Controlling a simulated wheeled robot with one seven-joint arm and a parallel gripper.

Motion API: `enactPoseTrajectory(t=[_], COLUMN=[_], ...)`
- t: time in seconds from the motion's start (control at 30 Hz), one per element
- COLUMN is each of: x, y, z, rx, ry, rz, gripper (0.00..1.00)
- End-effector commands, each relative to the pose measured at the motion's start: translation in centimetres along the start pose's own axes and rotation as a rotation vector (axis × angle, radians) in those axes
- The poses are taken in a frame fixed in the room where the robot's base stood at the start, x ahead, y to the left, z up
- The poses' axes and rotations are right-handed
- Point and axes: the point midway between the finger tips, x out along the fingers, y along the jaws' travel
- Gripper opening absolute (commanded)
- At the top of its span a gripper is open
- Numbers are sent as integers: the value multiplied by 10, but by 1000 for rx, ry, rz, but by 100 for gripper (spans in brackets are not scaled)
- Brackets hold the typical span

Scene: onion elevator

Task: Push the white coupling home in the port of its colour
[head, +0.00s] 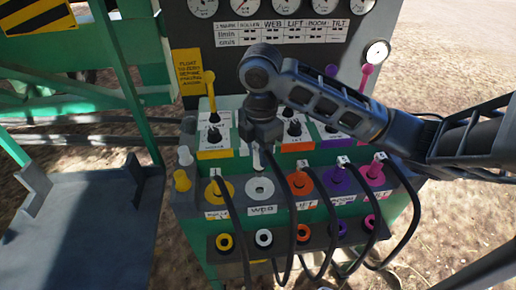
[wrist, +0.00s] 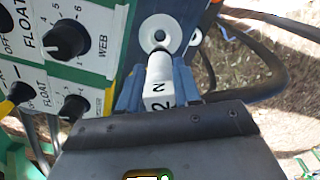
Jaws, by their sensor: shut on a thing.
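My gripper (head: 262,138) is shut on the white coupling (head: 257,158), just above the white port (head: 260,189) over the WEB label. In the wrist view the coupling (wrist: 159,82) is a pale block with dark marks, held between two blue fingers (wrist: 158,88). Its narrow end points at the white ring of the port (wrist: 162,27) and overlaps the lower edge of its dark centre. In the head view the port's face and hole show below the coupling, which looks apart from it. Whether the tip touches cannot be told.
The yellow (head: 218,191), orange (head: 300,182), purple (head: 336,180) and pink (head: 373,173) ports share the row, several with hoses hanging down. A lower row includes another white ring (head: 263,238). Knobs (wrist: 68,38) and a yellow lever (head: 210,82) stand behind.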

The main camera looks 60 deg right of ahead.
Motion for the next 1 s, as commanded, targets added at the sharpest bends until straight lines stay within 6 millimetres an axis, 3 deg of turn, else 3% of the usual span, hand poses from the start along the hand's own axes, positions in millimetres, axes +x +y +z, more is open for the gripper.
enactPoseTrajectory(t=[0.5, 1.0], x=[46, 49], y=[0, 0], z=[0, 0], rx=[1, 1], ry=[1, 0], rz=[0, 0], gripper=[0, 0])
